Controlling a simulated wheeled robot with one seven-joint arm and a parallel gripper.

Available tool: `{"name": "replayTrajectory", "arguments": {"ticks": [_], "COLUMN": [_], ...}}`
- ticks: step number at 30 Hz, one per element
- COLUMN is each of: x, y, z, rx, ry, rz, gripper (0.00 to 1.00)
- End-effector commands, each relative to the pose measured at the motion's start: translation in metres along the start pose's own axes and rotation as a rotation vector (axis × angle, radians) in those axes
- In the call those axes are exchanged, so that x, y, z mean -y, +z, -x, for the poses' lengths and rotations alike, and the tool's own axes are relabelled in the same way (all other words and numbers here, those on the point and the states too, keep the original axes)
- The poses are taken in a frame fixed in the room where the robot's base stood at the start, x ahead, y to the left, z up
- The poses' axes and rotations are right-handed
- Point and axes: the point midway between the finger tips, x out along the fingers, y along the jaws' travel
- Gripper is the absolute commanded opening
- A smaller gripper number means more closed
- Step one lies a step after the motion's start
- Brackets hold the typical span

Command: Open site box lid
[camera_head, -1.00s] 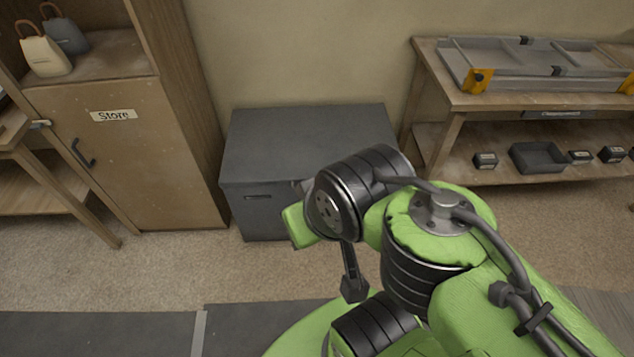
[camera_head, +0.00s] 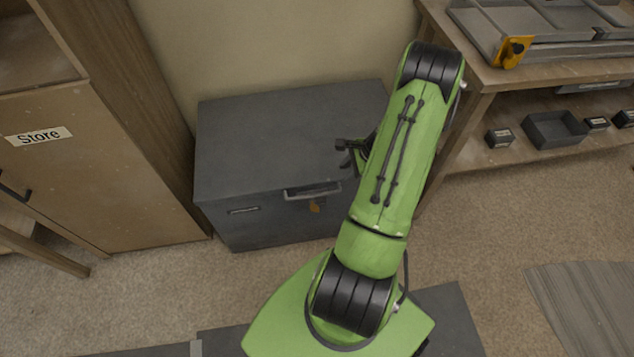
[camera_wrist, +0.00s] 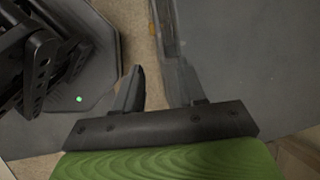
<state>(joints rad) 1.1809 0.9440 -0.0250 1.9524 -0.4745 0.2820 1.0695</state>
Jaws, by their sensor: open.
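The site box (camera_head: 260,215) is a dark grey chest against the wall, with its flat lid (camera_head: 270,130) shut. A pale handle (camera_head: 312,191) sits at the front edge of the lid, with a small orange tag below it. My gripper (camera_head: 346,152) is open and empty. In the head view it appears over the right part of the lid, above and right of the handle; my arm hides the box's right side. In the wrist view my gripper (camera_wrist: 162,85) points at the box's edge, with the grey box surface (camera_wrist: 235,50) to the right.
A wooden store cupboard (camera_head: 90,170) stands close on the left of the box. A wooden bench (camera_head: 480,85) on the right carries a grey folded frame, with a dark tray (camera_head: 555,130) and small boxes on its lower shelf.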

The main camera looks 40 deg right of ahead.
Motion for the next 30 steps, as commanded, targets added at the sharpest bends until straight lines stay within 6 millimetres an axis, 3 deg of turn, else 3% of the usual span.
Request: {"name": "replayTrajectory", "arguments": {"ticks": [18,23,30], "x": [-0.002,-0.001,0.0], "y": [0.001,0.001,0.002], "z": [-0.139,-0.152,-0.153], "rx": [0.001,-0.001,-0.001], "ry": [0.005,0.003,0.003], "rz": [0.008,0.008,0.008], "gripper": [0.4,0.4,0.4]}}
